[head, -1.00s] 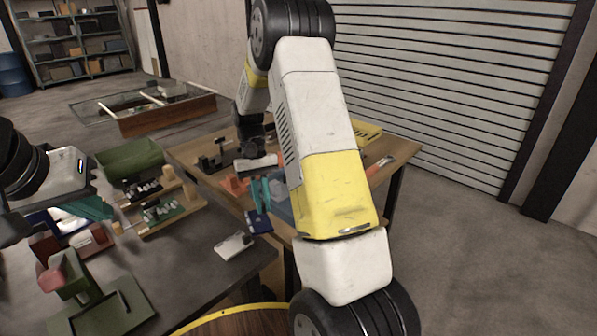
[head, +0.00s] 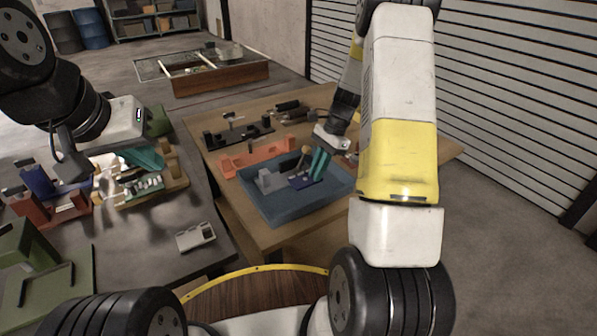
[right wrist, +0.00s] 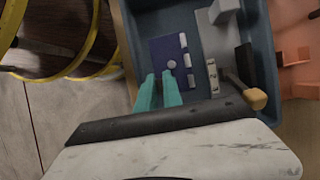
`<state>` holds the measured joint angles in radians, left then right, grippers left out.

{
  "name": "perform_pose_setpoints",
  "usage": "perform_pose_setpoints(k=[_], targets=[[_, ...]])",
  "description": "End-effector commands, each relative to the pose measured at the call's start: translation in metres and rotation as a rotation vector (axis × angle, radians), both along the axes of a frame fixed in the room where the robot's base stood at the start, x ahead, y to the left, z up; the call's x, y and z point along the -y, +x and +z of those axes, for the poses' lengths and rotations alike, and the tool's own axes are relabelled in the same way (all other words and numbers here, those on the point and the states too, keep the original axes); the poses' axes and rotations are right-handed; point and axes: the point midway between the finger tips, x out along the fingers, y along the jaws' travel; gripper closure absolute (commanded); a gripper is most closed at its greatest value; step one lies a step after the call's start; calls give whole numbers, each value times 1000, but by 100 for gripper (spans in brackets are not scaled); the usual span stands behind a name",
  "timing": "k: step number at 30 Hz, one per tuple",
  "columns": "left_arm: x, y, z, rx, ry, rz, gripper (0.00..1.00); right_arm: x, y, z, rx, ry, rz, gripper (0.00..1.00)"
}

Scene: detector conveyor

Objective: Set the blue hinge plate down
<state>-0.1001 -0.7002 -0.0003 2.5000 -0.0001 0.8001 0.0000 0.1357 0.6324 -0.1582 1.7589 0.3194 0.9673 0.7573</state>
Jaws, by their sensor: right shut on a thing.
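The blue hinge plate (head: 306,183) is a flat dark blue piece with light knuckles along one edge. It also shows in the right wrist view (right wrist: 160,50). My right gripper (head: 319,164) has its teal fingers shut on the plate's near part, also seen in the right wrist view (right wrist: 158,92). The plate is within the blue-grey bin (head: 288,214), low over or on its floor; I cannot tell if it touches. My left gripper (head: 145,158) is over the green board at the left; its opening is unclear.
The bin also holds a grey block (head: 269,181) and a wooden-handled tool (right wrist: 256,98). Orange brackets (head: 257,156) and a black fixture (head: 238,131) stand behind on the wooden table. A pale device (head: 195,236) lies on the dark table.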

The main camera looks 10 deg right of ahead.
Motion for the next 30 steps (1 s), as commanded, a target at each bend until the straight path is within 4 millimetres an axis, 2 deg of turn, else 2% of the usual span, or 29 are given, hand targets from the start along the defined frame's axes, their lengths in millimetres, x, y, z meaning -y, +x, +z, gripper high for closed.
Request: perform_pose_setpoints(k=[3,10,15,26,27,30], targets=[[0,0,0,0,0,0,100,0,0,-21,-1,1,3,100],[0,0,0,0,0,0,100,0,0,-39,-1,1,4,100],[0,0,0,0,0,0,100,0,-1,-63,-1,1,6,100],[0,0,0,0,0,0,100,0,0,-69,2,0,7,100],[0,0,0,0,0,0,100,0,0,-70,1,-1,7,88],[0,0,0,0,0,0,100,0,0,-69,2,0,7,68]])
